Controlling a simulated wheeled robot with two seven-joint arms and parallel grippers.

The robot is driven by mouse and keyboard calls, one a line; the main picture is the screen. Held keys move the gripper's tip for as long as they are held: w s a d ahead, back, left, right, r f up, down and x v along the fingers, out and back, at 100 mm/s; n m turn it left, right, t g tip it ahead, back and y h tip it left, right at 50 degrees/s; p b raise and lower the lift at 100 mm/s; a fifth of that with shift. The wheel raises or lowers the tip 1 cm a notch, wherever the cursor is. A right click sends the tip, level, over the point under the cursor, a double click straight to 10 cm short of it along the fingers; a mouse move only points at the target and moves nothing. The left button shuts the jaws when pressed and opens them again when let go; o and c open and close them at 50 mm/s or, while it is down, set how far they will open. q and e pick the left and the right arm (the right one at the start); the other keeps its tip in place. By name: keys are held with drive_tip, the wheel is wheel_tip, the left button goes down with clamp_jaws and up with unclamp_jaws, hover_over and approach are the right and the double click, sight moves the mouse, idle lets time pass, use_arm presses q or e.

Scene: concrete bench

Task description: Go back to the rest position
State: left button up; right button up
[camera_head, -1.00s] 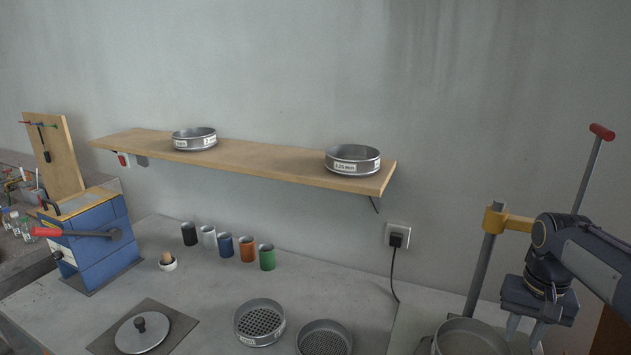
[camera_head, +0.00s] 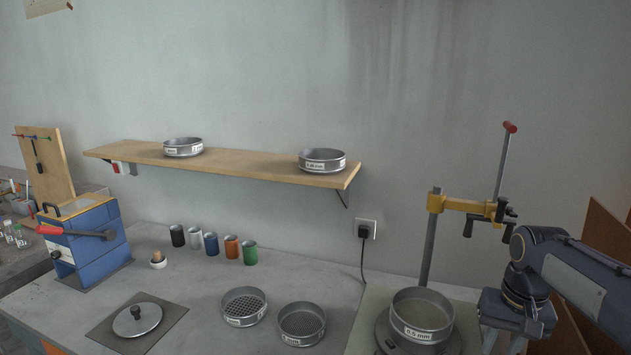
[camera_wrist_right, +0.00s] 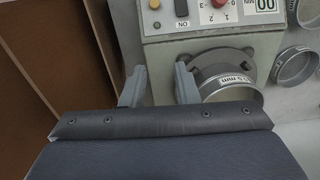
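My right gripper (camera_head: 505,343) hangs at the lower right in the head view, beside the right side of the 0.5 mm sieve (camera_head: 421,318) and apart from it. In the right wrist view its two grey fingers (camera_wrist_right: 160,87) are spread with nothing between them. The sieve sits on the round plate of the shaker (camera_head: 388,340), and its label also shows in the wrist view (camera_wrist_right: 231,88). My left gripper is in neither view.
The shaker's clamp post (camera_head: 430,240) stands behind the sieve. The wall shelf (camera_head: 240,168) holds two more. Brown panels (camera_wrist_right: 50,60) stand close to my right gripper.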

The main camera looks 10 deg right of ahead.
drive_tip(key=s+a+f+n+t+y, duration=0.1)
drive_tip(key=s+a+f+n+t, duration=0.1)
drive_tip(key=s+a, duration=0.5)
drive_tip(key=s+a+f+n+t+y, duration=0.2)
drive_tip(key=s+a, duration=0.5)
drive_tip(key=a, duration=0.5)
drive_tip(key=shift+a+t+y, duration=0.3)
drive_tip(key=shift+a+t, duration=0.1)
drive_tip(key=shift+t, duration=0.1)
